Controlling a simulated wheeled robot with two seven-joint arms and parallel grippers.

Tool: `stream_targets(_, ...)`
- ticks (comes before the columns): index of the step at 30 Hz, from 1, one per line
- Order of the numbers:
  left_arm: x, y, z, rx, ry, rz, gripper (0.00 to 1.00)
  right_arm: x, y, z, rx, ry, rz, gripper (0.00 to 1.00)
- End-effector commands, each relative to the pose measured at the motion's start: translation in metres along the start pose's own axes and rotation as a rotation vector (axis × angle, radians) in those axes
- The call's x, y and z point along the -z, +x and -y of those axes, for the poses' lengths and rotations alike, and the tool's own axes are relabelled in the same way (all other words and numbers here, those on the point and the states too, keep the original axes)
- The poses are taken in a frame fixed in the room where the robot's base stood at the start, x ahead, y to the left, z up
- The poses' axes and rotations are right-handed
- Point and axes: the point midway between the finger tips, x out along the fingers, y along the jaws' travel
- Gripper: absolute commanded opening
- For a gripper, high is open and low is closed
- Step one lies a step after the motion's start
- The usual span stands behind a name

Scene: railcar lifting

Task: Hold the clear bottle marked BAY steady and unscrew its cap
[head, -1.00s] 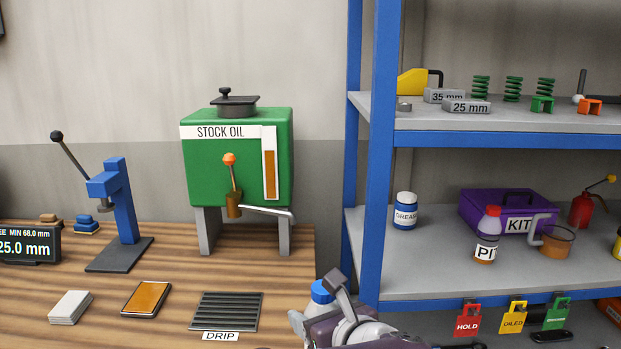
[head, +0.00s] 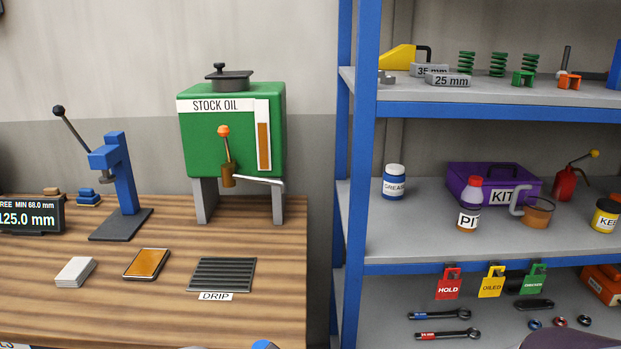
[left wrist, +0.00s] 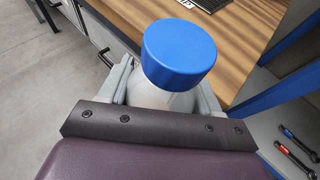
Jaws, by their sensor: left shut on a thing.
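A bottle (left wrist: 160,98) with a pale, see-through body and a blue cap (left wrist: 180,53) shows in the left wrist view. My left gripper (left wrist: 163,90) is shut on the bottle's body below the cap, one finger on each side. The cap sits on the bottle's top. No BAY marking shows, and the lower body is hidden by the gripper. In the head view only the top of a blue cap (head: 265,344) shows at the bottom edge.
The wooden bench (head: 60,315) carries a DRIP grate (head: 222,273), a green STOCK OIL tank (head: 215,140) and a blue lever press (head: 125,185). A blue-framed shelf (head: 352,200) stands right of it, holding a red-capped PIT bottle (head: 469,208). The bench front is mostly clear.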

Motion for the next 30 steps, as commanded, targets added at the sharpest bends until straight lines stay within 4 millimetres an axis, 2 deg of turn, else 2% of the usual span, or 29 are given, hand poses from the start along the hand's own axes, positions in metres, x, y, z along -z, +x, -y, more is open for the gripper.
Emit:
stream_targets(1,0.016,0.012,-0.012,-0.026,0.002,-0.001,0.08,0.0,0.0,0.0,0.0,0.0,0.0,0.61)
stream_targets(6,0.068,0.053,-0.049,-0.107,-0.033,-0.001,0.08,0.0,0.0,0.0,0.0,0.0,0.0,0.61)
stream_targets(9,0.093,0.072,-0.068,-0.145,-0.051,-0.001,0.08,0.0,0.0,0.0,0.0,0.0,0.0,0.61)
stream_targets(15,0.132,0.102,-0.094,-0.202,-0.081,0.0,0.08,0.0,0.0,0.0,0.0,0.0,0.0,0.61)
stream_targets(19,0.129,0.101,-0.092,-0.196,-0.087,0.002,0.08,0.0,0.0,0.0,0.0,0.0,0.0,0.61)
stream_targets(20,0.123,0.099,-0.091,-0.196,-0.087,0.002,0.08,0.001,-0.006,0.0,0.0,0.0,0.001,0.61)
stream_targets(21,0.107,0.092,-0.091,-0.196,-0.085,0.001,0.08,0.003,-0.024,0.0,0.0,0.0,0.001,0.61)
stream_targets(27,0.066,0.075,-0.092,-0.197,-0.083,0.001,0.08,0.008,-0.068,0.0,0.0,0.0,-0.001,0.61)
stream_targets(30,0.053,0.069,-0.092,-0.197,-0.082,0.001,0.08,0.01,-0.082,0.0,0.0,0.0,-0.001,0.61)
